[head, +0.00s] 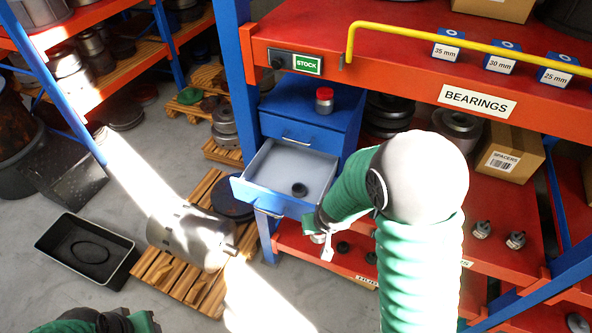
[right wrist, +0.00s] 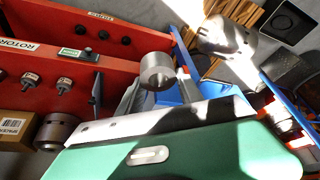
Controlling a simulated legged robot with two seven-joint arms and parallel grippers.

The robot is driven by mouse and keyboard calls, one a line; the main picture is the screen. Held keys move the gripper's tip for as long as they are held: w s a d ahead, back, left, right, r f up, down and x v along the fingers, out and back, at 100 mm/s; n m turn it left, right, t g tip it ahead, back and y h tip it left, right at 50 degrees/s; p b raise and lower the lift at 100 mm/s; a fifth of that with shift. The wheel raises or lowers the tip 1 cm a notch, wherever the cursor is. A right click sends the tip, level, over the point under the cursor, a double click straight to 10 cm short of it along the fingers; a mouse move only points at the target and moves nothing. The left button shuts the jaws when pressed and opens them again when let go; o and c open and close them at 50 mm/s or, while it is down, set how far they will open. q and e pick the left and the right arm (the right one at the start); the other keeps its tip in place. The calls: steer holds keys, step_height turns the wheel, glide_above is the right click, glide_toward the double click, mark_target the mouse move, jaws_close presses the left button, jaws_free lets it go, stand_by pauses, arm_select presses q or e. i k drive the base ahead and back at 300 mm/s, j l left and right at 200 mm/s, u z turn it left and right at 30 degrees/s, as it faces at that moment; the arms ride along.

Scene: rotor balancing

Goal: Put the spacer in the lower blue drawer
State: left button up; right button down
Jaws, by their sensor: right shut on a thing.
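The lower blue drawer (head: 262,199) is pulled open in the head view, with a small dark ring (head: 299,189) lying inside. The upper blue drawer (head: 300,134) above it is closed. My right gripper (head: 325,247) hangs just right of the open drawer's front. In the right wrist view, my right gripper (right wrist: 160,92) is shut on a grey metal ring, the spacer (right wrist: 157,70). The spacer is mostly hidden by the gripper in the head view. Part of my left gripper (head: 140,321) shows at the bottom left; its fingertips are not clear.
A red-lidded jar (head: 324,100) stands on the blue cabinet. The red shelf (head: 500,215) and its blue post (head: 238,80) flank the drawer. A yellow rail (head: 470,39) runs above.

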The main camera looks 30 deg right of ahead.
mark_target(273, 183)
steer(key=i, duration=1)
